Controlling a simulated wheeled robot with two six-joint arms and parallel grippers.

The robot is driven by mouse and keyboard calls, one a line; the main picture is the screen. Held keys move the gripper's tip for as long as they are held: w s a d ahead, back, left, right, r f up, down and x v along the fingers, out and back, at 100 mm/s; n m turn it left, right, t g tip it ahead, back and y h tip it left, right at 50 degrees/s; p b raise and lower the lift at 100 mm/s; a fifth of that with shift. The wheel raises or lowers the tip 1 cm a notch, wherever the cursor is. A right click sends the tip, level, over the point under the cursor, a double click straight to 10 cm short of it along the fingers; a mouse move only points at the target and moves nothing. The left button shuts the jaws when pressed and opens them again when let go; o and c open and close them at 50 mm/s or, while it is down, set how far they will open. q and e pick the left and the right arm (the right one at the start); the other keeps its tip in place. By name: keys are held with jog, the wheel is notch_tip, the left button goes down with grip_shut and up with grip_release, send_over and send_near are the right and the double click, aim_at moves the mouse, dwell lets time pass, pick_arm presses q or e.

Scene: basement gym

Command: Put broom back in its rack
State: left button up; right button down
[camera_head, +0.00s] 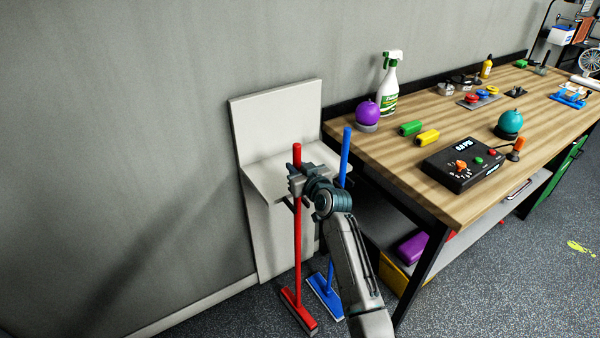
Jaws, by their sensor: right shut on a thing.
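My right gripper (299,182) is shut on the upper handle of the red broom (298,240). This broom is upright, with its head low at the floor; I cannot tell whether it touches. The pale rack (273,108) is a tall board against the wall with a shelf (268,184) jutting out. The red handle crosses in front of the shelf; I cannot tell whether it sits in a slot, as the gripper hides that spot. A blue broom (346,150) stands upright just to the right, partly behind my right arm. My left gripper is not in view.
A wooden workbench (450,205) stands close on the right, with a black control box (462,165), a spray bottle (389,85), and a purple ball (367,112). A purple bin (411,248) is under it. The floor left of the brooms is clear.

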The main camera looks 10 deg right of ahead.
jog(key=shift+w+a+r, duration=0.1)
jog(key=shift+w+a, duration=0.05)
jog(key=shift+w, duration=0.2)
dwell(0.3)
